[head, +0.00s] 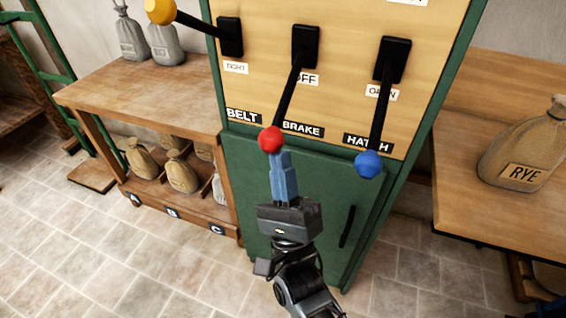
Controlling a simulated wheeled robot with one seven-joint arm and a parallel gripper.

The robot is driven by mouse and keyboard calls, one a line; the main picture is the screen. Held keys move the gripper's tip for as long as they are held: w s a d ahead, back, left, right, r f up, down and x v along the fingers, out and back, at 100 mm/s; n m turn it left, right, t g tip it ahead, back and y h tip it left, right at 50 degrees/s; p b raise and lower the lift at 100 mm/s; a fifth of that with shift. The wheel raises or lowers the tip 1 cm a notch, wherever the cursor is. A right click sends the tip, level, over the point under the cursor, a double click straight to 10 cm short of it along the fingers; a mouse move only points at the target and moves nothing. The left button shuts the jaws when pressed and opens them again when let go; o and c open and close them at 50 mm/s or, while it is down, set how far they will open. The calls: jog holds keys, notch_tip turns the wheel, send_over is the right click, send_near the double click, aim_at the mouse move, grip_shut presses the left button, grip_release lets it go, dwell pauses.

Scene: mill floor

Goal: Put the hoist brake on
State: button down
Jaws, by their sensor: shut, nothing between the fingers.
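My gripper (280,157) is just below the red knob. Its blue fingers are shut with nothing between them. The fingertips are at or very near the knob's lower side; I cannot tell whether they touch.
The hatch lever with a blue knob (369,164) hangs to the right. The belt lever with a yellow knob (160,11) points up left. A green cabinet door (300,180) is below. A RYE sack (525,150) stands on the right table; a wooden bench (140,95) is left.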

jog(key=s+a+r+m+g+h+p, duration=0.1)
jog(key=s+r+m+g+h+p, duration=0.4)
jog(key=r+p, duration=0.6)
notch_tip(320, 180, up, 9)
jog(key=m+t+h+p, duration=0.1)
jog(key=p, duration=0.4)
send_over(269, 134)
jog(key=s, duration=0.4)
jog(key=shift+w+d+r, duration=0.15)
jog(key=shift+d, duration=0.25)
